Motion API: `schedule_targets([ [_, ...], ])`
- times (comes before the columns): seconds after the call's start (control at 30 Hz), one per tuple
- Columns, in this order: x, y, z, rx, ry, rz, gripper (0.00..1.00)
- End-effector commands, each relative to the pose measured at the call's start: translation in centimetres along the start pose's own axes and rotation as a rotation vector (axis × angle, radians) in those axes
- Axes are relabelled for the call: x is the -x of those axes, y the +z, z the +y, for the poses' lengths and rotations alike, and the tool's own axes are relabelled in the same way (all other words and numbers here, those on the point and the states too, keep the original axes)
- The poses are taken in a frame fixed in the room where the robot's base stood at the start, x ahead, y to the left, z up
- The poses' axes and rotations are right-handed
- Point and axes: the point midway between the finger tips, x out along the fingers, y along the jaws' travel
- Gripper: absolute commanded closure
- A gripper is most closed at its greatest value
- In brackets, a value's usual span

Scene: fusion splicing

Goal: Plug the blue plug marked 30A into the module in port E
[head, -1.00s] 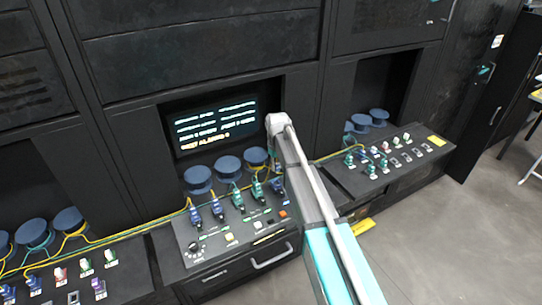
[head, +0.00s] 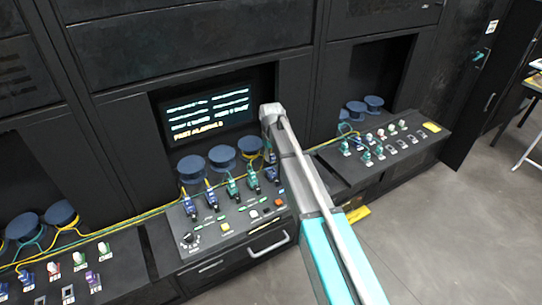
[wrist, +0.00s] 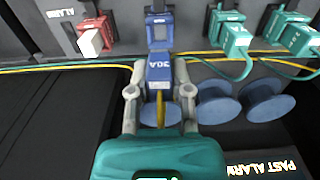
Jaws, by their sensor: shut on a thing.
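The blue plug marked 30A (wrist: 158,70) is held between the two fingers of my gripper (wrist: 158,82) in the wrist view. A yellow cable runs back from the plug between the fingers. Directly ahead of the plug is a blue module (wrist: 158,28) on the panel, in line with it. The plug's front is at the module's near edge; I cannot tell whether it has entered. No port letter is readable there. In the head view my arm hides the gripper.
In the wrist view, a red module (wrist: 95,38) stands left and green plugs (wrist: 232,42) sit right. Yellow and green cables cross behind the plug. Blue spools (wrist: 216,102) lie to the right. The head view shows the central console (head: 205,258) and a lit screen (head: 208,116).

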Motion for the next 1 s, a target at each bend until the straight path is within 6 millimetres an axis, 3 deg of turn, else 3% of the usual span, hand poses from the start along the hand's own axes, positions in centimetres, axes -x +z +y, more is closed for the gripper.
schedule_targets([
  [0.5,-3.8,0.0,-0.1,0.001,0.000,0.000,1.00],
  [1.0,-4.4,-0.1,-0.1,0.002,0.000,0.000,1.00],
])
